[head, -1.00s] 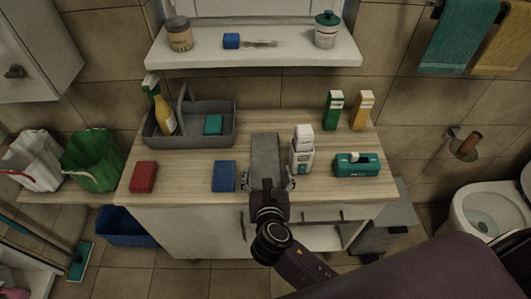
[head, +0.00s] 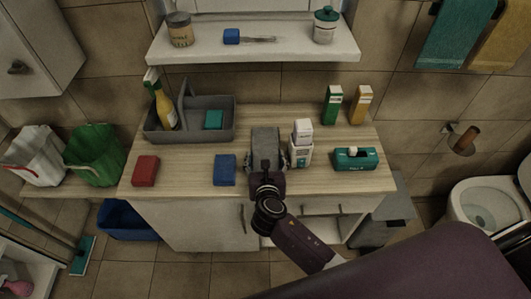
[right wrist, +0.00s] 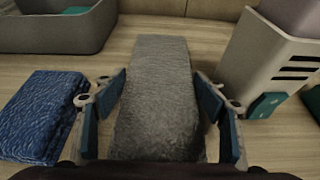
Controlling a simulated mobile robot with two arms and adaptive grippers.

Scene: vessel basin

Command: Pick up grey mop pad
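The grey mop pad (head: 265,142) lies on the wooden countertop, its long side running away from me. It also fills the middle of the right wrist view (right wrist: 158,95). My right gripper (head: 267,163) is over the near part of the pad. In the right wrist view its two blue-padded fingers (right wrist: 166,100) stand apart, one on each side of the pad. A gap shows on both sides, so the gripper is open and holds nothing. My left gripper is not in view.
A grey caddy (head: 205,130) is behind left. Bare counter lies between the sponges.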

